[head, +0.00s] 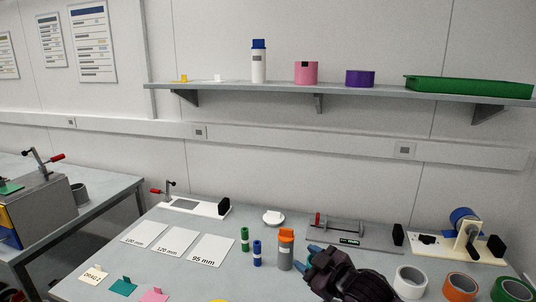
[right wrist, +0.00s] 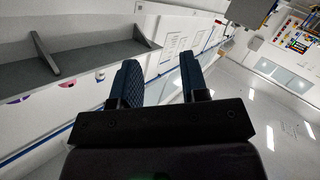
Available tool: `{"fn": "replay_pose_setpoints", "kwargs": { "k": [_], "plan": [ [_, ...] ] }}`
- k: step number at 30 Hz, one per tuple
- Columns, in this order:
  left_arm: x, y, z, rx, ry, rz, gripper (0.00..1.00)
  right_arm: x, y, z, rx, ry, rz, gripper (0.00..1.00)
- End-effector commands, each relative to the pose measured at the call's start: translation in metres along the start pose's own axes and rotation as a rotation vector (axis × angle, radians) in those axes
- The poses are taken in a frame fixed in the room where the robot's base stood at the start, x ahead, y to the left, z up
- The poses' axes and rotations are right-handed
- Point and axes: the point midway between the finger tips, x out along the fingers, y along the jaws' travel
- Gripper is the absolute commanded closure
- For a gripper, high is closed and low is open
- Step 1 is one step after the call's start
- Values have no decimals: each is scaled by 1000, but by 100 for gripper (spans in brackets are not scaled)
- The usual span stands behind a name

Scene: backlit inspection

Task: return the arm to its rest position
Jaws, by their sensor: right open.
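My right gripper (head: 315,258) is in the lower middle of the head view, above the front part of the table, with its blue-tipped fingers pointing left. In the right wrist view its two dark blue fingers (right wrist: 158,82) stand apart with nothing between them. A grey bottle with an orange cap (head: 286,250) stands just left of the fingertips in the head view; I cannot tell how far it is from them. My left gripper does not show.
On the table (head: 190,262) stand green (head: 245,240) and blue (head: 258,254) small bottles, tape rolls (head: 411,281) at right, and fixtures (head: 350,232) along the back. A wall shelf (head: 300,94) holds containers and a green tray (head: 468,87). A second bench (head: 105,196) is at left.

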Motion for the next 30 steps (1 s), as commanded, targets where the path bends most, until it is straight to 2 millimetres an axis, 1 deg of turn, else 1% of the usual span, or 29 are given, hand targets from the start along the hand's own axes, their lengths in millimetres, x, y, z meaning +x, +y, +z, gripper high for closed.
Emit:
{"fn": "replay_pose_setpoints", "kwargs": {
  "k": [1,5,8,13,17,18,20,21,23,24,27,30],
  "plan": [
    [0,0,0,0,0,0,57,-9,-3,12,50,9,32,59],
    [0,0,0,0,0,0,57,-32,-5,38,144,24,118,59],
    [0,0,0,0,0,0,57,-52,-7,63,206,16,184,59],
    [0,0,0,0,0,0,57,-93,-16,113,289,-41,290,59],
    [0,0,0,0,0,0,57,-130,-30,155,345,-120,359,59],
    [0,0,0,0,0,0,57,-143,-36,169,365,-151,377,59],
    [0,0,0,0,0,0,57,-162,-47,189,397,-199,402,59],
    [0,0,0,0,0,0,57,-175,-54,202,421,-232,417,59],
    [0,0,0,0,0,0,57,-195,-67,220,458,-278,436,59],
    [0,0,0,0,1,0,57,-208,-76,231,480,-309,447,59],
    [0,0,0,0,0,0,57,-234,-99,253,526,-376,461,59],
    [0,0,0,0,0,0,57,-252,-119,265,556,-422,462,59]
  ]
}}
